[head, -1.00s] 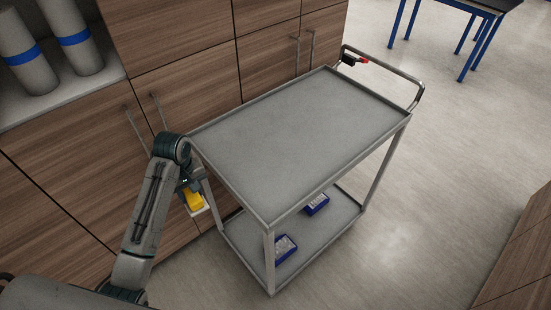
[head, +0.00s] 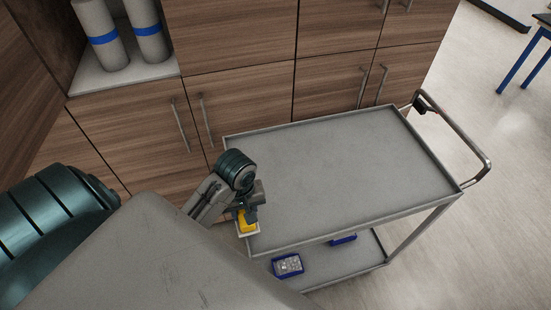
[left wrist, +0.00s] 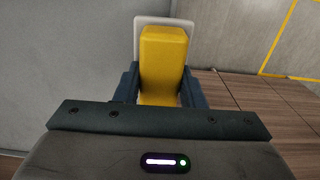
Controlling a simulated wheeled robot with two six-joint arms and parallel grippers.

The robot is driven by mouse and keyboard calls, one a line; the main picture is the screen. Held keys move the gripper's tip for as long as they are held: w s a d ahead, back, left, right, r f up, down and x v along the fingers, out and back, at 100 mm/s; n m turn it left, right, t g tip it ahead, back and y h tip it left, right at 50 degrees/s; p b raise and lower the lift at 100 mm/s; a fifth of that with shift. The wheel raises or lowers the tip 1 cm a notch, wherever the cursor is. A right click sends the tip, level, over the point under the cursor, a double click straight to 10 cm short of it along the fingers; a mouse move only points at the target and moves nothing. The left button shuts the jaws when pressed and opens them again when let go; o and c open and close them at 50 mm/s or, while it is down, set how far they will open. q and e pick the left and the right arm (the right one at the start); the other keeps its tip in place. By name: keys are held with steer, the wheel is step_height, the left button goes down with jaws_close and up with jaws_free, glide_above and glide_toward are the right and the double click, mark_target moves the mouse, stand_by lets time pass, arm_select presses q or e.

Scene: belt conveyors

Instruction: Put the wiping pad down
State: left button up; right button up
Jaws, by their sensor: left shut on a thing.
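The wiping pad (head: 246,222) has a yellow grip block on a pale, flat base. It also shows in the left wrist view (left wrist: 163,60), with its yellow block between the two dark fingers. My left gripper (head: 250,212) is shut on the yellow block. In the head view, it holds the pad at the near left edge of the grey cart top (head: 335,170). I cannot tell whether the pad touches the cart. My right gripper is not in view.
The cart top is bare. Its lower shelf (head: 345,268) holds a blue bin of small parts (head: 288,265) and another blue bin (head: 343,238). Wooden cabinets (head: 240,110) stand behind the cart. A push handle (head: 470,140) is at the right end. Open floor lies to the right.

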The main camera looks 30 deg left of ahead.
arm_select(q)
steer(key=w, duration=0.3)
steer(key=w+d+p, duration=0.1)
steer(key=w, duration=0.2)
steer(key=w+p, duration=0.1)
steer(key=w, duration=0.3)
steer(key=shift+d+f, duration=0.35)
steer(key=shift+f, duration=0.05)
steer(key=f+p, duration=0.2)
steer(key=f, duration=0.1)
steer(key=shift+w+d+f, duration=0.1)
steer(key=shift+w+f, duration=0.05)
steer(key=shift+w, duration=0.25)
steer(key=shift+f, duration=0.2)
steer(key=o, duration=1.1)
steer(key=shift+f, duration=0.1)
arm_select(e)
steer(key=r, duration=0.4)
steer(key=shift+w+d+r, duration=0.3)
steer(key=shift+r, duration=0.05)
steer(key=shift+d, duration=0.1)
